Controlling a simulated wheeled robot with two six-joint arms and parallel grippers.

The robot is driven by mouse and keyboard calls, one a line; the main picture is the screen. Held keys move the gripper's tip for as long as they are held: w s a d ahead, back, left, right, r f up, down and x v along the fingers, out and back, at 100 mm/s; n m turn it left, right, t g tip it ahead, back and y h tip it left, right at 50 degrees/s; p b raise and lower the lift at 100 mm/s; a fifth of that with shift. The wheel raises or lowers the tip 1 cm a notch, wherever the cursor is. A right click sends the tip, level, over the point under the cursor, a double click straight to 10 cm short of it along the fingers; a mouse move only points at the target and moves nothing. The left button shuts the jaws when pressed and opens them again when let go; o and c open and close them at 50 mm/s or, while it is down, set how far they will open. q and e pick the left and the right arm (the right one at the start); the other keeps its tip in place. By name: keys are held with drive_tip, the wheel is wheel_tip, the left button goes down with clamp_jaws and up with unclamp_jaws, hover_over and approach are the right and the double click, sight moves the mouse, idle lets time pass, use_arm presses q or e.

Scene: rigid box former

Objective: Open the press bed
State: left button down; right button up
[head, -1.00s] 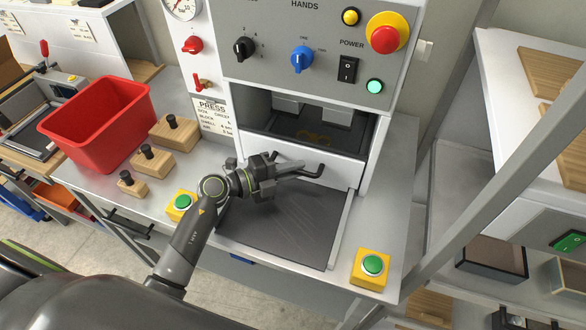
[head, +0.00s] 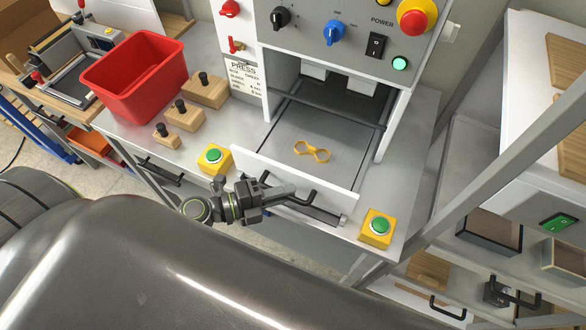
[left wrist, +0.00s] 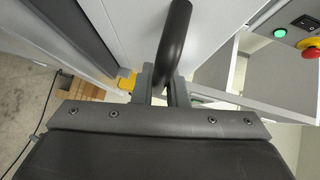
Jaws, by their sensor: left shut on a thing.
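The press bed (head: 262,147) is a flat grey tray with a white front panel (head: 325,181); it is pulled out of the press toward me. A yellow figure-eight piece (head: 311,152) lies on it. My left gripper (head: 284,189) is shut on the bed's black handle (head: 301,200) on the front panel. In the left wrist view the handle (left wrist: 176,35) runs as a dark bar between the fingers of the left gripper (left wrist: 165,85). My right gripper is not in view.
Yellow boxes with green buttons stand left (head: 214,158) and right (head: 377,228) of the bed. A red bin (head: 135,80) and several wooden blocks with black knobs (head: 204,90) sit on the bench at left. A grey frame post (head: 480,150) rises at right.

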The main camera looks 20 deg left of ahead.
use_arm(q)
drive_tip(key=shift+s, duration=1.25)
drive_tip(key=c, duration=1.5)
unclamp_jaws()
drive_tip(key=shift+a, duration=0.1)
drive_tip(key=shift+o, duration=0.2)
drive_tip(key=b+v, duration=0.4)
drive_tip(key=v, duration=1.3)
drive_tip(key=shift+a, duration=0.2)
